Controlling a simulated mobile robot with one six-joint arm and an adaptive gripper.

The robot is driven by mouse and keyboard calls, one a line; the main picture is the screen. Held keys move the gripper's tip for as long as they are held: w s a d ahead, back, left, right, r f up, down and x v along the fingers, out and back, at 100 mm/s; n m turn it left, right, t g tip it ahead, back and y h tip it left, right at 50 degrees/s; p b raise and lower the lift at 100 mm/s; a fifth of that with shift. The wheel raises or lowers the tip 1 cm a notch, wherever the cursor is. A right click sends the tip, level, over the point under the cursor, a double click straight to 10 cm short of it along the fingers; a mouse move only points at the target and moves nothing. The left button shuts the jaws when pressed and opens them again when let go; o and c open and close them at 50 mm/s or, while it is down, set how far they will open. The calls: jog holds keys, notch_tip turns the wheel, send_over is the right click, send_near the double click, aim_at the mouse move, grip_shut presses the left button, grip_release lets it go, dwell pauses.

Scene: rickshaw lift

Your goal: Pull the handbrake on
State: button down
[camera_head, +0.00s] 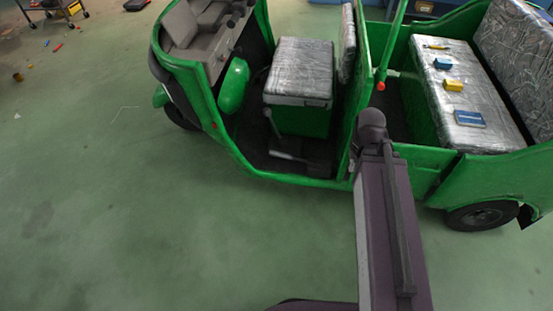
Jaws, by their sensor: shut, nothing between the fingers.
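A green three-wheeled rickshaw (303,122) stands across the upper part of the head view. On its cab floor, in front of the driver's seat (300,68), a thin dark lever (272,123) stands tilted. It looks like the handbrake, but it is small and I cannot tell its exact position. A pale grey piece (285,156) lies low beside it, and I cannot tell what it is. My purple-grey arm rises from the bottom, with its dark rounded end in front of the cab's rear post. I cannot make out my gripper or its fingers.
The rear bench (470,60) carries a yellow box (453,85), blue items (470,118) and a small tool. A green post with a red knob (381,86) stands behind the arm's end. The green floor (150,220) at lower left is clear.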

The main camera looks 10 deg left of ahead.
jog(key=w+a+f+n+t+b, duration=0.1)
jog(key=w+a+f+n+b, duration=0.2)
jog(key=w+f+n+b, duration=0.45)
jog(key=w+a+f+n+t+b, duration=0.2)
jog(key=w+a+f+n+b, duration=0.25)
jog(key=f+b, duration=0.6)
jog(key=w+a+f+n+t+b, duration=0.1)
jog(key=w+a+f+n+b, duration=0.3)
jog(key=w+f+b, duration=0.45)
jog(key=w+a+f+n+t+b, duration=0.1)
jog(key=w+a+f+n+b, duration=0.3)
jog(key=b, duration=0.5)
jog(key=w+a+f+n+t+y+b, duration=0.1)
jog(key=w+a+f+n+b, duration=0.4)
jog(key=f+n+b, duration=0.3)
jog(key=w+a+f+n+t+b, duration=0.2)
jog(key=w+a+f+n+b, duration=0.3)
jog(key=f+b, duration=0.5)
jog(key=shift+a+f+n+y+b, duration=0.35)
jog(key=shift+a+f+n, duration=0.15)
jog(key=shift+a+n, duration=0.35)
jog(key=shift+w+f, duration=0.1)
jog(key=shift+f, duration=0.05)
